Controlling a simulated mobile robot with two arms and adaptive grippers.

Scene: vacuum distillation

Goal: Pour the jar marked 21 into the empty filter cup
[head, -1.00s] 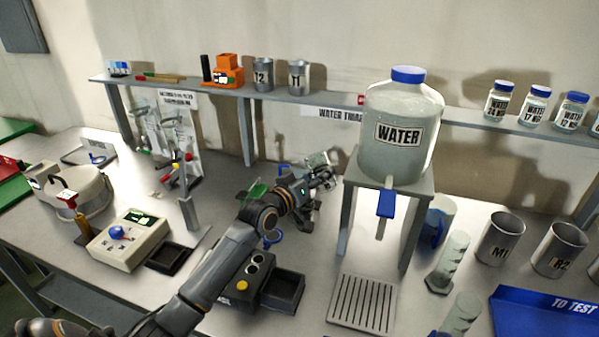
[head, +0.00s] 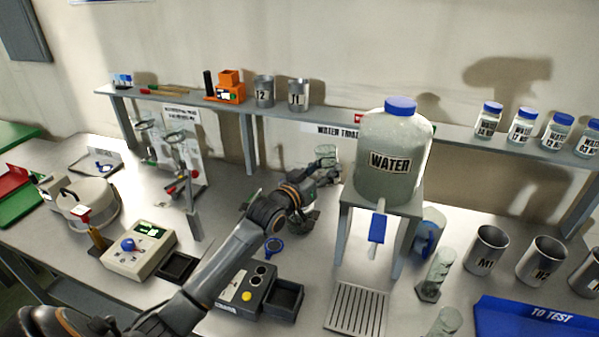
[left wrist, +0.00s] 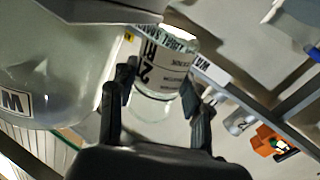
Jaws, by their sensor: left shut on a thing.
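My left gripper (head: 328,176) is shut on a clear glass jar (head: 327,155) and holds it up just left of the big water tank. In the left wrist view the jar (left wrist: 160,78) sits between the two fingers (left wrist: 160,105). My right gripper is not in view.
The water tank (head: 393,140) on its stand is close to the jar's right, and also shows in the left wrist view (left wrist: 55,65). The shelf (head: 225,103) runs behind. A black control box (head: 247,290) lies below my left arm. Metal beakers (head: 483,250) stand at the right.

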